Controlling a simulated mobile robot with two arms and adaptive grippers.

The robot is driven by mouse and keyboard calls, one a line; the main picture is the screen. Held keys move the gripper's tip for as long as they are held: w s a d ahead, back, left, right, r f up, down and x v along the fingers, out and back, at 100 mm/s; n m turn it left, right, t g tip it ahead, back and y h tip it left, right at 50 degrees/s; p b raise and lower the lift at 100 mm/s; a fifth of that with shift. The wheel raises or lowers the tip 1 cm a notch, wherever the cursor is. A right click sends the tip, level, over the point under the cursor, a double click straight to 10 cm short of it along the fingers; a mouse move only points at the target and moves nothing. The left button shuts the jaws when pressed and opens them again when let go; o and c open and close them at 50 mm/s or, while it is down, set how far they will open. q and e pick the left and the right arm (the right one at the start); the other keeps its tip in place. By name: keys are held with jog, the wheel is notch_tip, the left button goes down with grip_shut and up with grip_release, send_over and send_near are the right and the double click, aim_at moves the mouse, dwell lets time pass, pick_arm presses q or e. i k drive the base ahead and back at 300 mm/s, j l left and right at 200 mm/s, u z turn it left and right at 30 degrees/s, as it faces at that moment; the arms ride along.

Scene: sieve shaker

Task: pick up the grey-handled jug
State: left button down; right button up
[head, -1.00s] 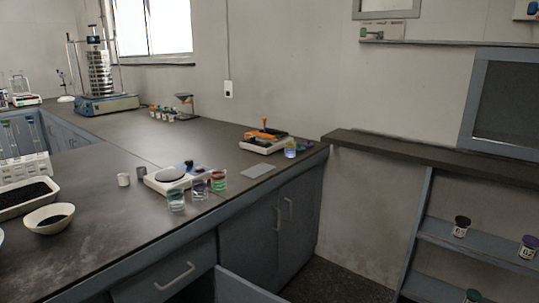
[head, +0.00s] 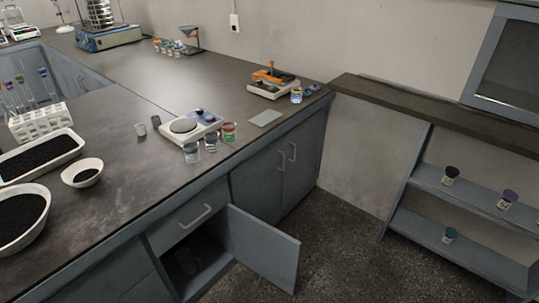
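No jug with a grey handle can be made out clearly. In the head view, a cupboard under the bench stands with its door (head: 262,248) open. Inside it a dark rounded object (head: 187,262) sits in shadow, too dim to identify. Three small glass beakers stand on the bench: one with pale blue liquid (head: 191,153), one with purplish contents (head: 211,142) and one red and green (head: 229,132). Neither of my grippers is in view.
A white balance (head: 187,127) stands behind the beakers. Bowls of dark grains (head: 82,173) and a tube rack (head: 40,122) are at the left. Jars (head: 450,175) stand on shelves at the right. The floor (head: 340,245) before the bench is clear; the open door juts into it.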

aim_at(190, 263)
jog(key=l+u, duration=0.1)
jog(key=u, duration=1)
jog(key=i+l+u, duration=0.1)
jog(key=l+u, duration=0.3)
jog(key=l, duration=0.2)
jog(key=l+u, duration=0.4)
jog(key=l, duration=0.25)
jog(key=k+l+u, duration=0.1)
jog(key=l+u, duration=0.25)
jog(key=l, duration=0.25)
jog(key=k+l+u, duration=0.15)
jog(key=l+u, duration=0.25)
jog(key=l, duration=0.2)
jog(key=k+l, duration=0.15)
jog(key=l, duration=0.2)
jog(key=k+l, duration=0.1)
jog(key=l, duration=0.25)
jog(key=k+l, duration=0.15)
jog(key=l, duration=0.25)
jog(key=k+l, duration=0.1)
jog(key=l, duration=0.25)
jog(key=k+l, duration=0.15)
jog(key=l, duration=0.2)
jog(key=u, duration=0.05)
